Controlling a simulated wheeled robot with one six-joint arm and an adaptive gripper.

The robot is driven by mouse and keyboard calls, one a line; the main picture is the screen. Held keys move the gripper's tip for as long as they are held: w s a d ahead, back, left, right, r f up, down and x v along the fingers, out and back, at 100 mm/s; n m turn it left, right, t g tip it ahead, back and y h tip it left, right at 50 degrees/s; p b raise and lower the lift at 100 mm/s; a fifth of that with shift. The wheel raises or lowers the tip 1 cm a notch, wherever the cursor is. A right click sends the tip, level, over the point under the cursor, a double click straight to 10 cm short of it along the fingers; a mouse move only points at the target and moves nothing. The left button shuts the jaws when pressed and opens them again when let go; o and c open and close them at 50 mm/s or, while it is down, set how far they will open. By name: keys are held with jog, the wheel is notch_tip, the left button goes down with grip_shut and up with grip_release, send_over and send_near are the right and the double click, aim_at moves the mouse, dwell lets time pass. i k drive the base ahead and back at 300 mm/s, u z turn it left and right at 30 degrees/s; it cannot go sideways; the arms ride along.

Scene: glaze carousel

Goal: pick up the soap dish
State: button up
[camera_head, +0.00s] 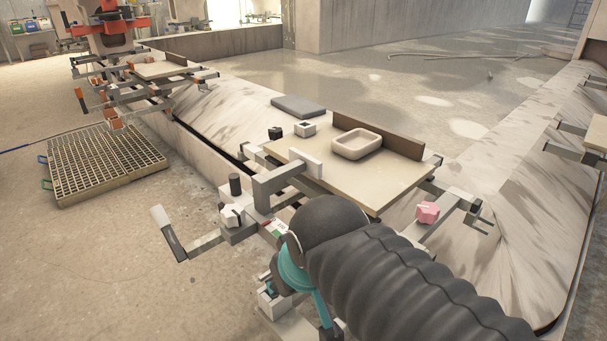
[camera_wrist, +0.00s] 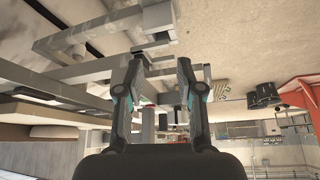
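The soap dish (camera_head: 357,144) is a shallow beige tray with rounded corners and a raised rim. In the head view it sits on a pale square board (camera_head: 330,180), toward its back edge and beside a brown upright strip. In the wrist view, which is turned over, a beige rounded shape at the left looks like the same dish (camera_wrist: 55,132). My gripper (camera_wrist: 160,65) is open, its two fingers apart with nothing held between them. It is off to the side of the board, well apart from the dish. My dark arm hides part of the head view.
A grey metal frame with brackets (camera_head: 275,184) stands at the board's near left side. Small blocks (camera_head: 304,129) and a dark grey slab (camera_head: 298,106) lie near the board. A pink block (camera_head: 428,212) is at its right. A slatted grate (camera_head: 105,165) lies on the open floor at left.

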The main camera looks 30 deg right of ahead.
aim_at(357, 143)
jog(key=z, duration=2.25)
jog(key=k, duration=0.7)
jog(key=u, duration=1)
jog(key=i, duration=0.5)
jog(key=z, duration=0.05)
